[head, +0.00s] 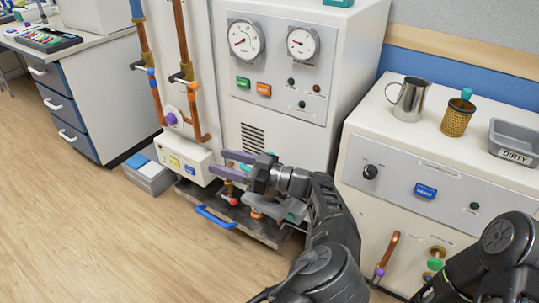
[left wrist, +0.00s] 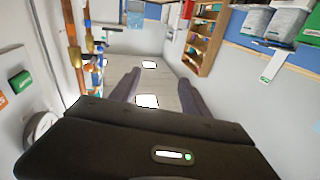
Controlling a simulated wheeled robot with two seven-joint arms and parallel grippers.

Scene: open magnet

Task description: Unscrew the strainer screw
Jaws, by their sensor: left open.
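My left gripper (head: 217,161) is open, with its two purple fingers pointing left in front of the white cabinet's lower part. In the left wrist view its fingers (left wrist: 160,78) are apart with nothing between them. Small brass and red fittings (head: 230,198) sit just below the gripper, above a tray with a blue handle (head: 215,217). They are partly hidden by the gripper and arm. A green-and-brass fitting (head: 435,264) is on the right cabinet's front. I cannot tell which piece is the strainer screw. My right gripper is out of view; only dark arm parts show at lower right.
Copper pipes (head: 185,42) with valves and a purple knob (head: 172,119) run down the left. A white box with buttons (head: 183,160) is beside the gripper. A metal jug (head: 409,99), a brass basket (head: 457,117) and a grey DIRTY tray (head: 515,143) stand at right. Floor is clear at left.

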